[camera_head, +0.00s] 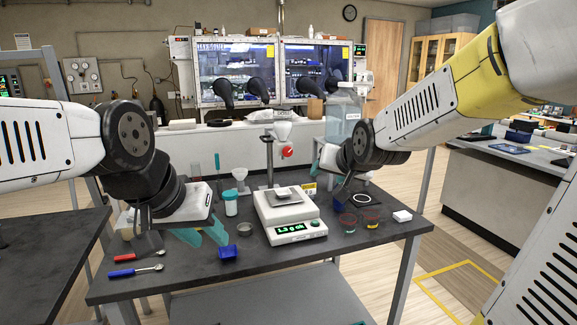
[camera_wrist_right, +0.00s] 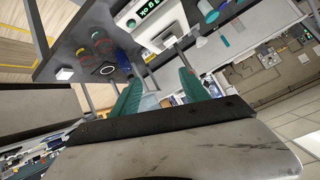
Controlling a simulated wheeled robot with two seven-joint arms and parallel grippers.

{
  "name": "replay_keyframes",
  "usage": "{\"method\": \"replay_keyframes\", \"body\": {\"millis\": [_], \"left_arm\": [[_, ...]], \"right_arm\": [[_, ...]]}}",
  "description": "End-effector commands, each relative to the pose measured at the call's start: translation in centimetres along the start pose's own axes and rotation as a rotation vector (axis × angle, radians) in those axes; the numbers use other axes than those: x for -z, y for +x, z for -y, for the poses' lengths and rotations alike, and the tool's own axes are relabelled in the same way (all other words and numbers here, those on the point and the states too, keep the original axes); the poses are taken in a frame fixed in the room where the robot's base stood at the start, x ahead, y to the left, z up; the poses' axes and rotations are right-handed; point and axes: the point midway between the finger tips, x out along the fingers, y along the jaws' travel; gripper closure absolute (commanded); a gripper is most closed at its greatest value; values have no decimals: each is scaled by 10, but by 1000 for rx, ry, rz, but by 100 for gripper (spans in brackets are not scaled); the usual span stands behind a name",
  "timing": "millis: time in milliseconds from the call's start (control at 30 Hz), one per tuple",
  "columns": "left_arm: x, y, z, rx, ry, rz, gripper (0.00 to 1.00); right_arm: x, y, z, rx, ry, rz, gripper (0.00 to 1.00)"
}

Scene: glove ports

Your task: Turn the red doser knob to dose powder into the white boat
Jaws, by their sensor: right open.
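The red doser knob (camera_head: 287,151) is on the front of the white doser (camera_head: 282,130), which a post holds above the balance. The white balance (camera_head: 292,229) has a lit green display; it also shows in the right wrist view (camera_wrist_right: 148,8). A small pale boat (camera_head: 284,192) appears to sit on its pan, below the doser. My right gripper (camera_head: 316,166) is to the right of the knob, apart from it. In the right wrist view its teal fingers (camera_wrist_right: 160,78) are spread and empty. My left gripper (camera_head: 204,236) hangs over the table's left part, teal fingers apart, nothing between them.
Red and blue handled tools (camera_head: 135,271) lie at the table's left. A blue tray (camera_head: 228,253) and a small grey dish (camera_head: 244,229) are left of the balance.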

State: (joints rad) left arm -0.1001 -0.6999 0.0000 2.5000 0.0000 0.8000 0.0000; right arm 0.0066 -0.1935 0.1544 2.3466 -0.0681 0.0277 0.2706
Motion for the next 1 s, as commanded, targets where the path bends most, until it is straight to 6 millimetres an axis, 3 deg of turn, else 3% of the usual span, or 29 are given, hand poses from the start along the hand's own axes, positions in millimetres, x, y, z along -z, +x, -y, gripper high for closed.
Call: {"method": "replay_keyframes", "body": {"millis": [33,200,400,567,1000], "left_arm": [[0,0,0,0,0,0,64],[0,0,0,0,0,0,64],[0,0,0,0,0,0,64],[0,0,0,0,0,0,64],[0,0,0,0,0,0,64]], "right_arm": [[-10,-27,-6,-22,-26,37,47],[-68,-102,-28,-68,-93,217,47],[-122,-158,-40,-58,-135,368,47],[-138,-173,-42,-49,-147,414,47],[-138,-173,-42,-49,-147,416,47]]}}
